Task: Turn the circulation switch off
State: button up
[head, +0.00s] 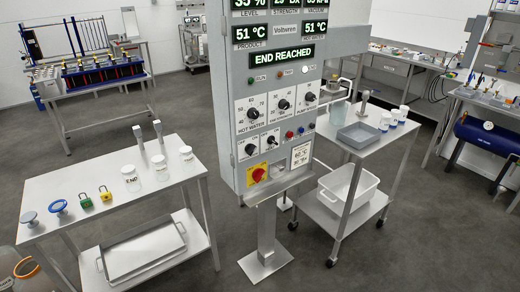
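A grey control panel (232,100) stands on a post in the middle of the head view. Two small black rotary switches, a left one (249,149) and a right one (271,142), sit in its lower part, under the larger black knobs. Their labels are too small to read surely, so I cannot tell which is the circulation switch or which way either points. A red rotary switch on a yellow plate (259,174) sits lower. The panel display (282,56) reads END REACHED, with a white lamp (305,70) lit below it. My gripper is not in view.
A steel cart (110,225) at left holds jars, padlocks and valve parts. Another cart (345,215) at right carries a grey tray (359,135) and a white bin, close beside the panel. The panel's foot (266,262) stands between them. Floor in front is clear.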

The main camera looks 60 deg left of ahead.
aim_at(249, 148)
jog(key=u, duration=0.05)
jog(key=i, duration=1.65)
jog(key=u, duration=0.8)
jog(key=k, duration=0.15)
jog(key=u, duration=2.35)
